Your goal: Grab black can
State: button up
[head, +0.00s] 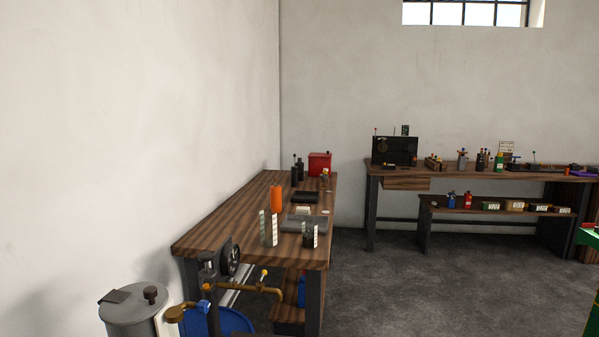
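A dark can with a pale label (310,235) stands upright near the front right corner of the near wooden workbench (215,232). A taller, dark grey container with pale label strips (268,230) stands just left of it. Two slim black bottles (297,171) stand farther back on the same bench. I cannot tell for sure which of these is the black can. My gripper is not seen in the head view.
An orange cylinder (277,199), flat dark items and a red box (319,164) share the bench. A grey drum (138,312) and brass piping (262,291) stand before it. Open floor (390,290) lies to its right; another cluttered bench (450,174) is against the back wall.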

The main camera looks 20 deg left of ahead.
aim_at(298, 163)
jog(key=i+u, duration=0.2)
jog(key=i, duration=2.85)
jog(key=j+u, duration=0.05)
jog(key=j, duration=0.05)
